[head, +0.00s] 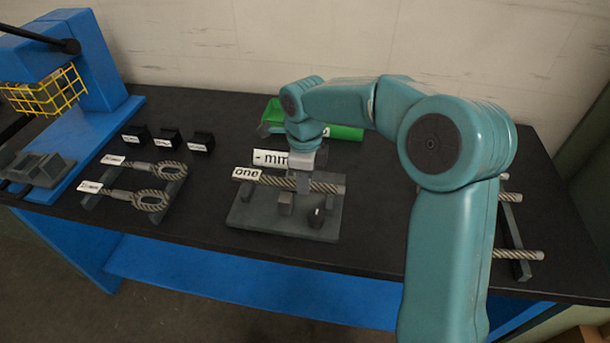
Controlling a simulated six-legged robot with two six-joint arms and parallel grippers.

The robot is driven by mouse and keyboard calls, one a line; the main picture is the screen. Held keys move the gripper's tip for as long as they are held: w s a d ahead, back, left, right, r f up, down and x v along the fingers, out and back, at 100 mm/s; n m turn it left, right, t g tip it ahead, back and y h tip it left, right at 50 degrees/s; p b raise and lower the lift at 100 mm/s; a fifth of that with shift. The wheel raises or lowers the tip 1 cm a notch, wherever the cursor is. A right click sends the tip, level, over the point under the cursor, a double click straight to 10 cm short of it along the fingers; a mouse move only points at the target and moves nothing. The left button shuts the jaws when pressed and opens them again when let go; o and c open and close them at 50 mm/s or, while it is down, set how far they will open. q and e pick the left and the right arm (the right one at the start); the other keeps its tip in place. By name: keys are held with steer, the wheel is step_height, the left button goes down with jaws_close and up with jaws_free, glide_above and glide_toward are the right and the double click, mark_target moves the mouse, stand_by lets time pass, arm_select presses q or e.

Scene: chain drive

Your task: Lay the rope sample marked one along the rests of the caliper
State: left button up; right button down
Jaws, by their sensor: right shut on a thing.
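The rope sample marked one (325,186) is a short twisted rope with a white "one" tag at its left end. It lies level, running left to right over the rear part of a grey base plate (250,216). This plate seems to be the caliper's; a white "- mm" display (269,158) stands behind it. My right gripper (303,186) points down and is shut on the rope near its middle. I cannot tell whether the rope touches the rests, as the gripper and rope hide them. My left gripper is not in view.
A green object (345,132) lies behind the display. Two looped rope samples (150,200) lie on a rack at left, before several labelled black blocks (168,138). A blue machine with a yellow cage (45,92) stands far left. More rope ends (520,254) show at right, partly behind my arm.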

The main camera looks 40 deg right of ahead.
steer(key=shift+d+f, duration=0.1)
steer(key=shift+f, duration=0.4)
steer(key=shift+f+b, duration=0.6)
steer(key=shift+b, duration=0.05)
steer(key=c, duration=0.9)
jaws_free()
step_height(320, 180, up, 16)
steer(key=shift+r+p, duration=0.2)
steer(key=shift+p, duration=0.65)
